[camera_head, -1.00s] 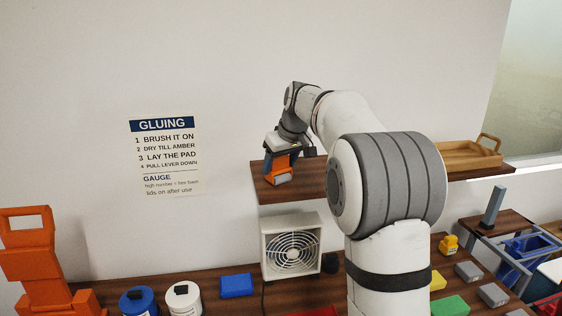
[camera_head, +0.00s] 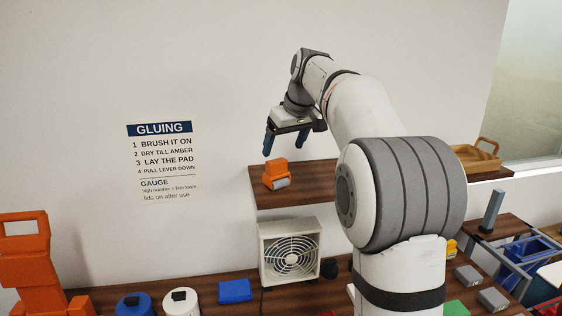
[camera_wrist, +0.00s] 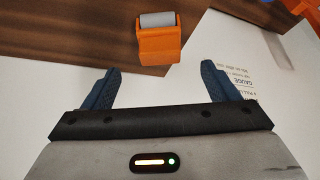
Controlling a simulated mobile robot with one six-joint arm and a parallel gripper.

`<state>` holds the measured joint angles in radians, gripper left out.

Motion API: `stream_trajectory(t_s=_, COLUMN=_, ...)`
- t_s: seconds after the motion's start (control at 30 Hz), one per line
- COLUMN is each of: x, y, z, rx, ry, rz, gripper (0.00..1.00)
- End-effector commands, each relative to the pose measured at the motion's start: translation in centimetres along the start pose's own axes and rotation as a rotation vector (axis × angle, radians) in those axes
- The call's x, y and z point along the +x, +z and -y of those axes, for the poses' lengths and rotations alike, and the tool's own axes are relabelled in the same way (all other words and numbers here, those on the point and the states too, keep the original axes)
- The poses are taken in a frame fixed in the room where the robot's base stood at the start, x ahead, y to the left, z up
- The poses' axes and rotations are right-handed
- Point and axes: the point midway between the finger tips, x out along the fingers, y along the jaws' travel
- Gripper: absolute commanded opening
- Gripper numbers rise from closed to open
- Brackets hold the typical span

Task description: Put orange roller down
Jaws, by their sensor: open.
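The orange roller (camera_head: 276,173), an orange block with a grey cylinder at its lower front, rests on the left end of the wooden wall shelf (camera_head: 315,186). My gripper (camera_head: 283,143) is open and empty, above the roller and apart from it. In the wrist view the roller (camera_wrist: 159,40) lies beyond the blue fingers of my gripper (camera_wrist: 168,88), near the edge of the brown shelf (camera_wrist: 80,35). Nothing is between the fingers.
A wooden tray (camera_head: 474,157) stands at the shelf's right end. Below are a white fan (camera_head: 290,250), a blue block (camera_head: 234,290), and two lidded jars on the counter. An orange machine (camera_head: 28,262) stands at left. The shelf between roller and arm looks clear.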

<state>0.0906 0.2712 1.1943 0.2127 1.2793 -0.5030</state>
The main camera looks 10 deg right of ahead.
Motion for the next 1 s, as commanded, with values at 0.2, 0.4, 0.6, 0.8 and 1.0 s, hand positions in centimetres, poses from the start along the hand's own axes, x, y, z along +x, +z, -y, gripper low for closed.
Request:
stream_trajectory(t_s=0.2, x=-3.4, y=0.0, z=0.0, rx=0.000, ry=0.001, rz=-0.001, gripper=0.81)
stream_trajectory(t_s=0.4, x=-4.4, y=0.0, z=0.0, rx=0.000, ry=0.000, rz=0.000, gripper=0.81)
stream_trajectory(t_s=0.6, x=-4.7, y=1.9, z=1.2, rx=0.029, ry=0.008, rz=0.010, gripper=0.81)
stream_trajectory(t_s=0.8, x=-4.5, y=9.1, z=5.1, rx=0.125, ry=0.044, rz=0.042, gripper=0.81)
stream_trajectory(t_s=1.0, x=-2.6, y=19.0, z=9.2, rx=0.223, ry=0.088, rz=0.073, gripper=0.81)
